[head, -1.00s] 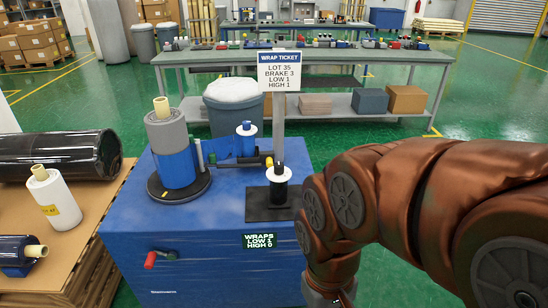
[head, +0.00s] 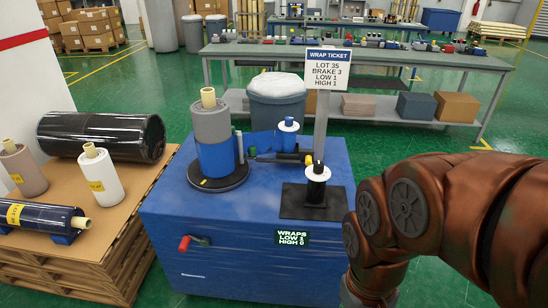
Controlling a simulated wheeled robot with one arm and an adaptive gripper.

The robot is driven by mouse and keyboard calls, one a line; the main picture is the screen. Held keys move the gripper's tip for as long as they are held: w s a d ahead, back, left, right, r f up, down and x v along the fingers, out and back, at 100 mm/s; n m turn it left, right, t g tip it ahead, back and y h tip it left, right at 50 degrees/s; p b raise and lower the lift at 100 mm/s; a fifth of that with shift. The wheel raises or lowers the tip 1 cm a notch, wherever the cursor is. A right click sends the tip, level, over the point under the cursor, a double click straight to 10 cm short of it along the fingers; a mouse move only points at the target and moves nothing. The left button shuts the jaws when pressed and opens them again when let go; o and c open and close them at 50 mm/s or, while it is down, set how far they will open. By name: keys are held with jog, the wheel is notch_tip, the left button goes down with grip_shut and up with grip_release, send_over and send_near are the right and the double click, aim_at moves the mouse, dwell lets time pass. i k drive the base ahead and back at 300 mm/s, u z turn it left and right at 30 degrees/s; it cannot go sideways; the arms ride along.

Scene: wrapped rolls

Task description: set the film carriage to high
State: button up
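The turntable (head: 230,183) is a black disc on the blue machine top and carries a grey roll (head: 210,122). Blue wrap (head: 216,160) covers the roll's lower part, and its upper part is bare grey. A blue film roll (head: 288,137) with a white rim stands behind, with blue film (head: 262,142) between the two. A dark horizontal bar with a yellow end (head: 308,160) lies in front of it; this looks like part of the film carriage, but I cannot tell its setting. The display (head: 292,238) reads WRAPS LOW 1, HIGH 0. My gripper is out of view below.
The ticket (head: 328,70) reads LOT 35, BRAKE 3, LOW 1, HIGH 1. A black spool with a white top (head: 318,174) stands on a black plate (head: 298,206). A pallet (head: 75,252) with rolls stands left.

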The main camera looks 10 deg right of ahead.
aim_at(307, 156)
jog(key=u, duration=0.35)
jog(key=i, duration=0.85)
jog(key=u, duration=0.4)
